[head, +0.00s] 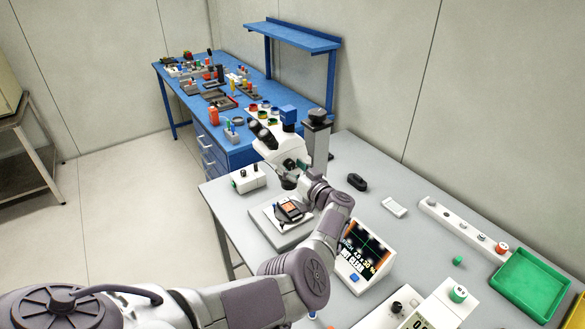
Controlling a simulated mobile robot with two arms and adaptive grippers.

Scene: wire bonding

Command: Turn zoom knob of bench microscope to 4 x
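The bench microscope (275,150) is white with black eyepieces and a blue block on top, and stands at the back left of the grey table on a thick post. My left arm reaches up from the lower left, and my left gripper (297,166) is at the right side of the microscope body, small and dark against it. I cannot make out its fingers well enough to tell open from shut. The zoom knob is not distinguishable; the gripper and wrist cover that side of the body. The knob's scale cannot be read. My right gripper is not in view.
A stage with an orange-and-black part (290,208) lies below the microscope. A small white box (248,179) stands to its left and a display unit (366,254) to its right. A green tray (531,284) is at the far right. A blue bench stands behind.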

